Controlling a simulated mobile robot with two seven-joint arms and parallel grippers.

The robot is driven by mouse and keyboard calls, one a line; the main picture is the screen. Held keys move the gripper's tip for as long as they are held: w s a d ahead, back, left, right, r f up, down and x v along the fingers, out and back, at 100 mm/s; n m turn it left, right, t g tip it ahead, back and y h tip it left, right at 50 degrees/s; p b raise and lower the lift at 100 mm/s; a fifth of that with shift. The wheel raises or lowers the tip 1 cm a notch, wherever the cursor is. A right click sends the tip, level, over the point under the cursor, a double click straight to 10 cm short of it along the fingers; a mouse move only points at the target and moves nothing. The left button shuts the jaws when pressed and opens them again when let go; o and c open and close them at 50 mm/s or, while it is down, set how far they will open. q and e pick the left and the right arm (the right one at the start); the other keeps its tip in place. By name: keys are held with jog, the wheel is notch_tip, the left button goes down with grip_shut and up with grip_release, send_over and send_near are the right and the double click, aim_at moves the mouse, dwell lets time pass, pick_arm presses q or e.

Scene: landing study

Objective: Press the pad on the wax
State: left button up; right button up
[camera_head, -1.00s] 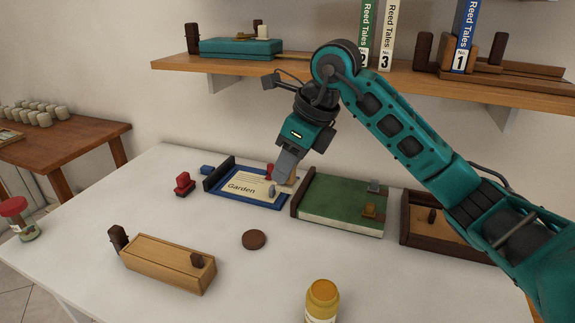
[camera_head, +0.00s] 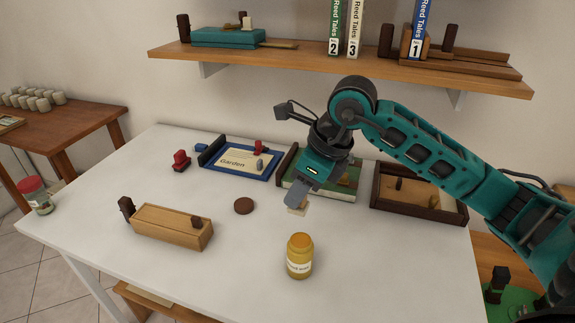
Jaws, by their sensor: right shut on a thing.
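My right gripper (camera_head: 296,203) is shut on a small beige pad (camera_head: 300,210), which shows just below the fingertips and is partly hidden by them. The gripper points down and holds it in front of the green book. The wax is most likely the amber jar (camera_head: 299,258) with a white label, too small to read surely, at the front of the white table. It stands upright, below the gripper in the picture, and the pad is apart from it. The jar's top is yellow-orange; I cannot tell whether it is lidded. My left gripper is not in view.
On the white table (camera_head: 95,205) are a wooden box (camera_head: 170,228), a brown disc (camera_head: 244,206), a red stamp (camera_head: 181,161), a blue tray (camera_head: 214,169) with a "Garden" card, a green book (camera_head: 345,187) and a brown tray (camera_head: 418,212). A shelf (camera_head: 330,72) hangs behind.

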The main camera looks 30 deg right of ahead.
aim_at(306, 213)
jog(key=shift+s+a, duration=0.1)
jog(key=shift+s, duration=0.7)
jog(key=shift+f, duration=0.25)
jog(key=shift+f+b, duration=0.4)
jog(key=shift+f, duration=0.1)
notch_tip(306, 213, down, 4)
jog(key=b, duration=0.2)
jog(key=shift+f+b, duration=0.1)
jog(key=shift+b, duration=0.3)
jog(key=shift+f, duration=0.2)
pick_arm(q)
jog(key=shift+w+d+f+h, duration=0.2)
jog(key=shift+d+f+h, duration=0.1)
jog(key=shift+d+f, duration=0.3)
pick_arm(e)
jog(key=shift+f, duration=0.1)
pick_arm(q)
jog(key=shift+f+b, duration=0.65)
jog(key=shift+b, duration=0.15)
pick_arm(e)
jog(key=shift+f, duration=0.6)
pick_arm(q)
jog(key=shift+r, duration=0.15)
pick_arm(e)
jog(key=shift+r, duration=0.15)
